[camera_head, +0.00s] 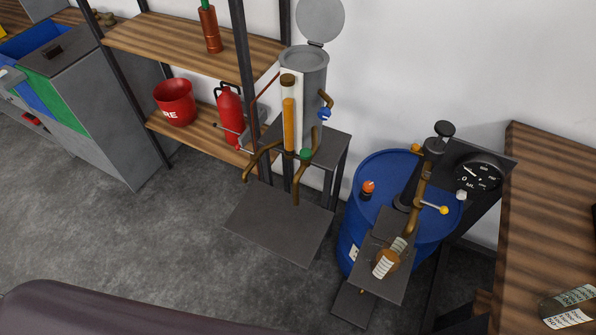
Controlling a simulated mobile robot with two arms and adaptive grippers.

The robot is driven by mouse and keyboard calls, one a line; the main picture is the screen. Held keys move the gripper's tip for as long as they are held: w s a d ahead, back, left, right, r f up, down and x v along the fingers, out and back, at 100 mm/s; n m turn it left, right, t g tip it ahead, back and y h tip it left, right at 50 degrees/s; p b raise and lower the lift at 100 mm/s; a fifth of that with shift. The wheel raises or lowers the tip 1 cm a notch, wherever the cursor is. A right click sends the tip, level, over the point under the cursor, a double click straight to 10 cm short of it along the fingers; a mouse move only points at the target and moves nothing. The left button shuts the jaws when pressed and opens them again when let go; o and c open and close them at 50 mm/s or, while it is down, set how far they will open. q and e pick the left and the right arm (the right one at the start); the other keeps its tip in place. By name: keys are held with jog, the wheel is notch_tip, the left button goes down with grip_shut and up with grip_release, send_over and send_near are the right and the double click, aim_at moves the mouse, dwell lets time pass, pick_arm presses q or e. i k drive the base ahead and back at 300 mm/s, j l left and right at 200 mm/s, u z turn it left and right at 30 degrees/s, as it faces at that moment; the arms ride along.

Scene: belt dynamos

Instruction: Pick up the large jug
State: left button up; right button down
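I cannot clearly make out a large jug. Neither of my grippers is in view.
The wooden table (540,215) fills the right. A blue drum (362,200) with a brass pump and round gauge (478,177) stands beside it. A metal dispenser (315,78) stands at the centre. Shelves hold a red bucket (175,103) and fire extinguisher (230,112). The grey floor at left is clear.

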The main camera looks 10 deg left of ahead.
aim_at(394, 252)
jog(key=z, duration=0.8)
